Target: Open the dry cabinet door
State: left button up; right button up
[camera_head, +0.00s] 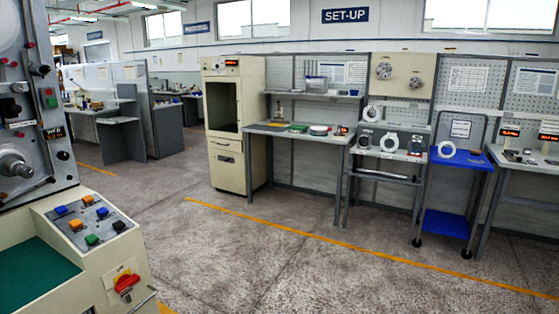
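A tall cream cabinet (253,120), which looks like the dry cabinet, stands against the far wall, left of a workbench. Its front has a dark upper window panel (222,105) in a cream frame, and a small lit display sits above it. The panel looks closed, but I cannot tell whether it is glass or an opening. Below it is a cream lower panel with a small handle. The cabinet is several paces off across the floor. Neither of my grippers is in view.
A large machine with a button panel (90,222) and red switch fills the left foreground. A workbench (290,130), a bench with white rings, and a blue-shelved cart (447,224) line the wall rightward. The grey floor (225,250), crossed by a yellow line, is clear.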

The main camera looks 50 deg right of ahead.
aim_at(239, 80)
jog(key=i+l+z, duration=0.1)
jog(key=l+z, duration=0.2)
jog(key=l, duration=0.15)
jog(key=i+l+z, duration=0.2)
jog(key=l+z, duration=0.15)
jog(key=i+l+z, duration=0.3)
jog(key=l, duration=0.15)
jog(key=i+l+z, duration=0.15)
jog(key=l+z, duration=0.15)
jog(key=i+l+z, duration=0.6)
jog(key=i, duration=0.15)
jog(key=i+l+z, duration=0.15)
jog(key=i+z, duration=0.15)
jog(key=i, duration=0.15)
jog(key=i+z, duration=0.3)
jog(key=i+l, duration=0.05)
jog(key=i, duration=0.05)
